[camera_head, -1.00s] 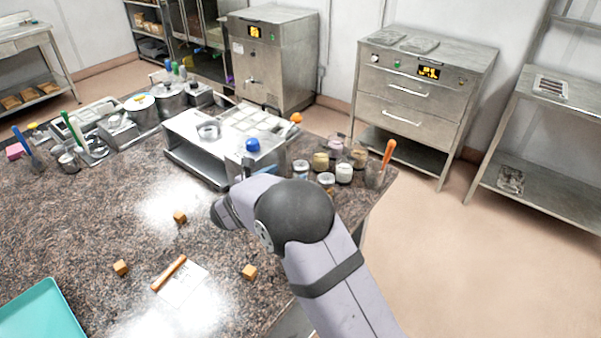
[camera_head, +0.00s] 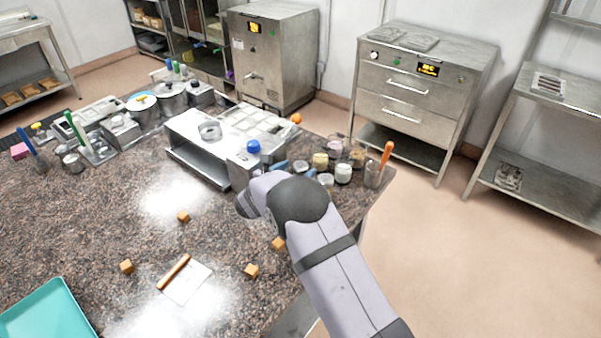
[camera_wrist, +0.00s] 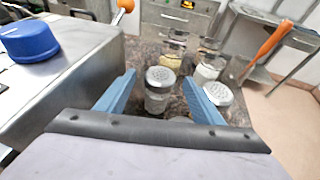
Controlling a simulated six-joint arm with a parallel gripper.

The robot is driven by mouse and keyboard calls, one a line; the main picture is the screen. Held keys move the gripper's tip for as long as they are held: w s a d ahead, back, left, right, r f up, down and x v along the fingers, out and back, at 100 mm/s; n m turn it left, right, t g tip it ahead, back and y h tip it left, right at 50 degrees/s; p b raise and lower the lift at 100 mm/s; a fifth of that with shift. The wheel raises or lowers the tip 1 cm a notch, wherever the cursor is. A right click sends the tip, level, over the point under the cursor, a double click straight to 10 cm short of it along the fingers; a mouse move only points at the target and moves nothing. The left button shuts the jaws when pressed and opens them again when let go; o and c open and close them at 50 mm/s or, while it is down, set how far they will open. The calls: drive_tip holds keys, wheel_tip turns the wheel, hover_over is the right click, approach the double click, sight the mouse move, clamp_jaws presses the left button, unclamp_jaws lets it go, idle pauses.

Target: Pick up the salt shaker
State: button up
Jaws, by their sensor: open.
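A glass shaker with a perforated metal lid (camera_wrist: 160,78) stands upright between my gripper's blue fingers (camera_wrist: 159,88) in the wrist view. My gripper is open, with a gap on both sides of the shaker. A second shaker with a perforated lid (camera_wrist: 218,94) is just right of the right finger, which partly hides it. In the head view the shaker between the fingers (camera_head: 300,166) shows small at the row of jars. No label is readable, so I cannot tell for certain which one is the salt shaker.
A steel unit with a blue knob (camera_wrist: 30,40) stands close on the left. Jars with yellow (camera_head: 320,161) and white (camera_head: 343,173) contents stand behind, near a holder with an orange-handled tool (camera_head: 386,155). Small orange cubes (camera_head: 251,270) lie on the open counter.

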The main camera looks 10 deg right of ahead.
drive_tip(key=shift+w, duration=0.1)
drive_tip(key=c, duration=1.3)
wheel_tip(320, 180, up, 10)
drive_tip(key=b, duration=0.2)
drive_tip(key=shift+b, duration=0.35)
